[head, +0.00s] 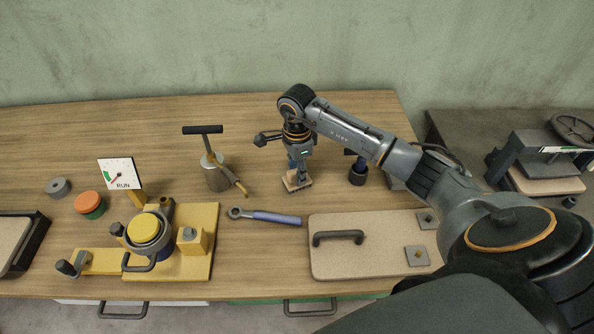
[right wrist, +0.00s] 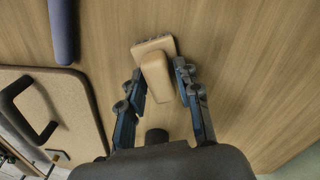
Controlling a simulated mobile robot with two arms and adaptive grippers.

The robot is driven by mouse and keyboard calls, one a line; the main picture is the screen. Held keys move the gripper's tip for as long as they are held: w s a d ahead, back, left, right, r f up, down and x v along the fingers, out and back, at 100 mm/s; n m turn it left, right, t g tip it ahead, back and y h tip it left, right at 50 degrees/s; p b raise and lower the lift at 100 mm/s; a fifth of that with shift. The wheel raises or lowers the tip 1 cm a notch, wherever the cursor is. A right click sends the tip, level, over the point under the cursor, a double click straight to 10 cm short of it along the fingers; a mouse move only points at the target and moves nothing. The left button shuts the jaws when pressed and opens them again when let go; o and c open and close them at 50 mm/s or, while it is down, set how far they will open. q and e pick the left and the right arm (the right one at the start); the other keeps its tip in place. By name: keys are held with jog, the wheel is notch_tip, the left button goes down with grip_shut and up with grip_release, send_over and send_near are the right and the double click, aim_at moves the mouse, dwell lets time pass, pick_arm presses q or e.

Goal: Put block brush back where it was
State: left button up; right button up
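The block brush (head: 297,181) is a small tan block with a raised handle. It is on the wooden table, below my right gripper (head: 299,165) in the head view. In the right wrist view the brush (right wrist: 155,70) is at the fingertips of my right gripper (right wrist: 160,72), with one finger on each side of its handle. Some wood shows between the handle and the right-hand finger, so the gripper looks open around it. The fingers partly hide the brush in the head view. My left gripper is not in view.
A blue-handled wrench (head: 270,217) and a tan board with a black handle (head: 370,262) lie in front. A dark cylindrical tool (head: 357,174) stands just right of the brush. A grey pump (head: 215,175) and a yellow fixture (head: 195,255) are left. The table behind is clear.

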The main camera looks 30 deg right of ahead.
jog(key=shift+o, duration=0.3)
jog(key=shift+r, duration=0.25)
notch_tip(320, 180, up, 12)
jog(key=b, duration=0.3)
jog(key=shift+f, duration=0.1)
